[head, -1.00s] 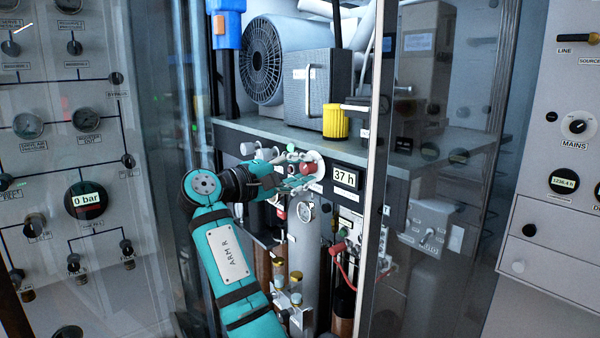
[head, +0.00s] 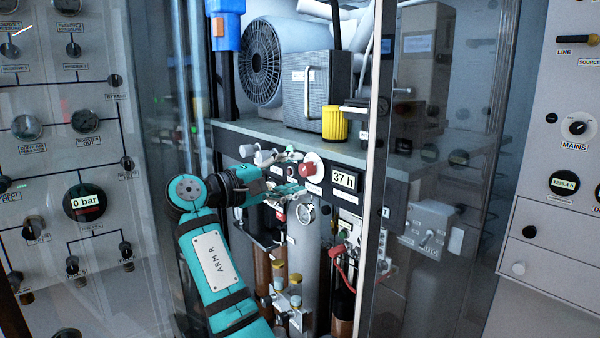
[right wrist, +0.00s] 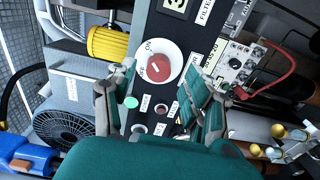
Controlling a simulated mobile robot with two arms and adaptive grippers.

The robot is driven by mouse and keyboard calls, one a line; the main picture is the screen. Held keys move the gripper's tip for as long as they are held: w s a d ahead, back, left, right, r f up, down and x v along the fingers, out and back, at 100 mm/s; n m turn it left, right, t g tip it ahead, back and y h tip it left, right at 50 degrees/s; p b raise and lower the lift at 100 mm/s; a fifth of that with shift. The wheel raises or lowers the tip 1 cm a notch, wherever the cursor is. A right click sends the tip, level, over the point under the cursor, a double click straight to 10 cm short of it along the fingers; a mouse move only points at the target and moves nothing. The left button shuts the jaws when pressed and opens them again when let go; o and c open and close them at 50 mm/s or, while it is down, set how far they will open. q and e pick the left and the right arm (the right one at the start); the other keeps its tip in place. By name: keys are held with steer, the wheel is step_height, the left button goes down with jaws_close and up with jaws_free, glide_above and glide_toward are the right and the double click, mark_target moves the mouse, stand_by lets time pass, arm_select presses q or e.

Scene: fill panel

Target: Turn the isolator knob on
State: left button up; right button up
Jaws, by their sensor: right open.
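The isolator knob (head: 308,169) is red on a round white plate (head: 316,159), on the dark panel left of the 37 h display. In the right wrist view the red knob (right wrist: 158,67) sits on its white disc, with ON and OFF lettering at the disc's edge. I cannot tell exactly which mark it points at. My right gripper (head: 290,192) is open, below and left of the knob in the head view. In the right wrist view its fingers (right wrist: 163,95) are spread, the knob showing beyond and between them, apart from both. My left gripper is not in view.
A green button (right wrist: 131,102) and a red one (right wrist: 161,108) lie near the fingers. A yellow cylinder (head: 335,123) stands on the shelf above. A glass door edge (head: 375,170) is at right.

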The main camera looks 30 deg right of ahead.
steer(key=a, duration=0.9)
steer(key=shift+s+a, duration=0.35)
steer(key=shift+s, duration=0.05)
